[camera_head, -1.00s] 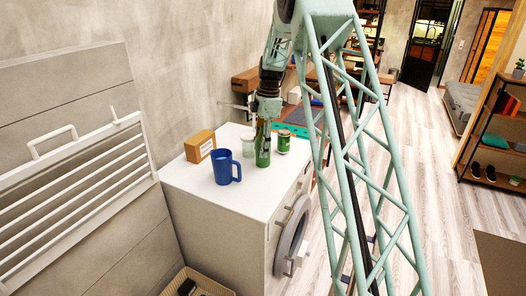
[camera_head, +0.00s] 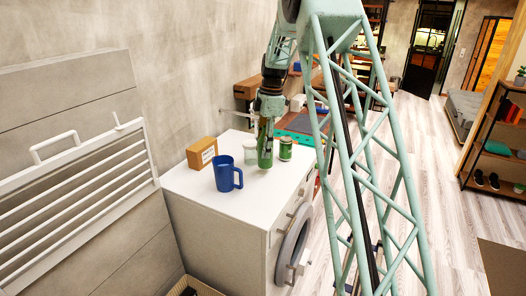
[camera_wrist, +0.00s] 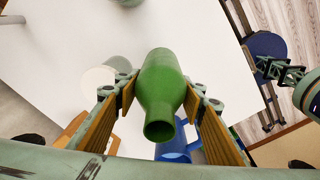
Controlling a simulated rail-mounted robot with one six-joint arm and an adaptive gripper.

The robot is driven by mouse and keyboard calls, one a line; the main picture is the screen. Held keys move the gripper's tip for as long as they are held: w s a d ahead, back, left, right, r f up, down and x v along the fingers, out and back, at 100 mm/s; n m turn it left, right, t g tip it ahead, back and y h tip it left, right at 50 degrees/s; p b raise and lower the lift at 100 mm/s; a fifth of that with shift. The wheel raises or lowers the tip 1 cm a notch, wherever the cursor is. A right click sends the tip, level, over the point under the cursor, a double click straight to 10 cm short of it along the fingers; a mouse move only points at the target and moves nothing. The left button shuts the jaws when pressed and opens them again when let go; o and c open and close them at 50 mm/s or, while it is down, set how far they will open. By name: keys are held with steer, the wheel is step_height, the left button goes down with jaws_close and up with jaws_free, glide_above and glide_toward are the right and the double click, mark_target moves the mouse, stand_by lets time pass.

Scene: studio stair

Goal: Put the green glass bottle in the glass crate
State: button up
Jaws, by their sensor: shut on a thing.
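The green glass bottle (camera_head: 265,152) is upright over the white top of the washing machine. My gripper (camera_head: 267,118) is shut on it from above. In the wrist view, my gripper (camera_wrist: 160,92) has a finger on each side of the bottle (camera_wrist: 164,80), whose open mouth faces the camera. I cannot tell whether the bottle's base touches the top or hangs just above it. No glass crate can be made out for sure; a beige basket (camera_head: 203,287) stands low at the bottom edge, partly cut off, with something dark in it.
A blue mug (camera_head: 227,176), a cardboard box (camera_head: 201,153), a pale jar (camera_head: 249,151) and a green can (camera_head: 286,149) stand close around the bottle on the washing machine (camera_head: 215,208). A white rack (camera_head: 75,190) stands at left. Wooden floor at right is open.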

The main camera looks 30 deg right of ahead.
steer(key=s+a+r+b, duration=0.1)
steer(key=s+a, duration=0.3)
steer(key=s, duration=1)
steer(key=shift+s+a+r+b, duration=0.2)
steer(key=shift+s+b, duration=0.05)
steer(key=shift+b, duration=0.3)
steer(key=s+d+f+m+b, duration=0.2)
steer(key=s+d+m, duration=0.3)
steer(key=d+m, duration=0.3)
steer(key=s+d+f+m+h+b, duration=0.1)
steer(key=s+d+f+m+b, duration=0.1)
steer(key=s+d+m+b, duration=0.3)
steer(key=s+d+f+m+h+b, duration=0.1)
steer(key=s+d+m, duration=0.4)
steer(key=d+m, duration=0.5)
steer(key=shift+s+d+f+m+t+b, duration=0.4)
steer(key=shift+d+f+b, duration=0.05)
steer(key=shift+d+b, duration=0.75)
steer(key=shift+s+a, duration=0.1)
